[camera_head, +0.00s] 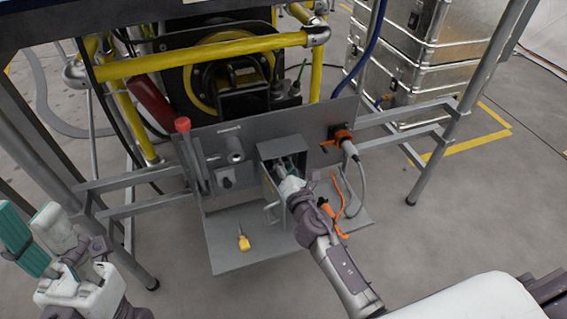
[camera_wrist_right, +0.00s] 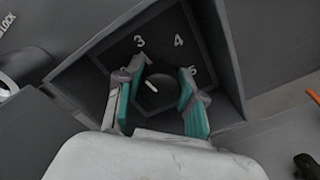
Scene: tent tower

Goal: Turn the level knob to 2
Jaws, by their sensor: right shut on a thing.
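The level knob (camera_wrist_right: 157,97) is a dark round knob with a short white mark, set inside a grey box (camera_head: 281,147) on the panel. In the right wrist view the digits 3, 4 and part of a 5 show around it; other digits are hidden by the fingers. The white mark points up and left, roughly toward the 3 side; its exact setting is unclear. My right gripper (camera_wrist_right: 156,98) has its teal-padded fingers on both sides of the knob, shut on it. In the head view this gripper (camera_head: 287,168) reaches into the box. My left gripper (camera_head: 45,240) is open and empty at lower left.
A red-topped lever (camera_head: 183,126) stands left of the box. A yellow-handled tool (camera_head: 243,242) lies on the shelf (camera_head: 225,258). An orange connector with a grey cable (camera_head: 351,152) is at right. Metal cases (camera_head: 420,60) stand behind.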

